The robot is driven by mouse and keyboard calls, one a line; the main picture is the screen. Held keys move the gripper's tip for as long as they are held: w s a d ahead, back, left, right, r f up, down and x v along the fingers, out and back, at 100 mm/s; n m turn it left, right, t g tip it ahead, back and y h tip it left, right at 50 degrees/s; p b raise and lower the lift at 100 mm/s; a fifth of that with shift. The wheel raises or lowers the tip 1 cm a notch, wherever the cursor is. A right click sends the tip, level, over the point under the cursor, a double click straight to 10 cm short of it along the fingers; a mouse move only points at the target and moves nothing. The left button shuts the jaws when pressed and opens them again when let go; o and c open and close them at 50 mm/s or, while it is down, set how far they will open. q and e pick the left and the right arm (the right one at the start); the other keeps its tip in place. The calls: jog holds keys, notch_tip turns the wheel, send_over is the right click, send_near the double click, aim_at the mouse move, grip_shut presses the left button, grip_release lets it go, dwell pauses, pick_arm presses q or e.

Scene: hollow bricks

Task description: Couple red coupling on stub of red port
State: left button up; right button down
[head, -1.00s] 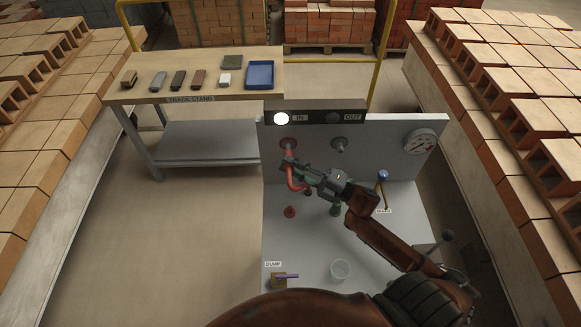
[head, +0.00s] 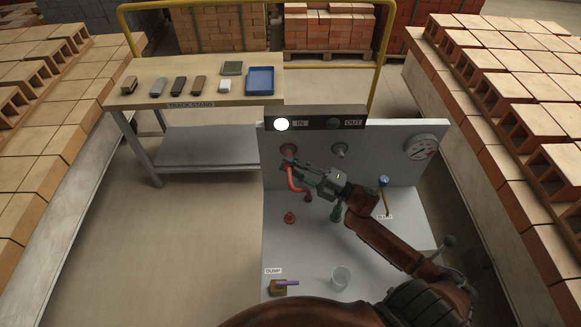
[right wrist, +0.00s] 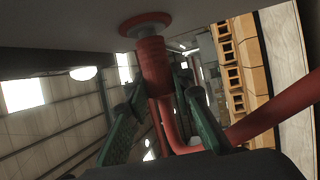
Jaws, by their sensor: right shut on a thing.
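The red port (head: 288,150) is on the upright grey panel, under the bright lamp by the IN label. My right gripper (head: 291,166) is in front of it, shut on the red coupling (head: 291,172), whose red hose bends down below. In the right wrist view, the green fingers (right wrist: 165,112) are on both sides of the coupling (right wrist: 152,65). The coupling's end is in line with the red port (right wrist: 145,22) and appears to meet its stub. My left gripper is not in view.
A green port (head: 339,149) is right of the red one, with a gauge (head: 421,147) farther right. The track stand (head: 150,101) is behind left.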

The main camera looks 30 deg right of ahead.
jog(key=shift+w+d, duration=0.25)
jog(key=shift+w, duration=0.1)
jog(key=c, duration=1.6)
grip_release()
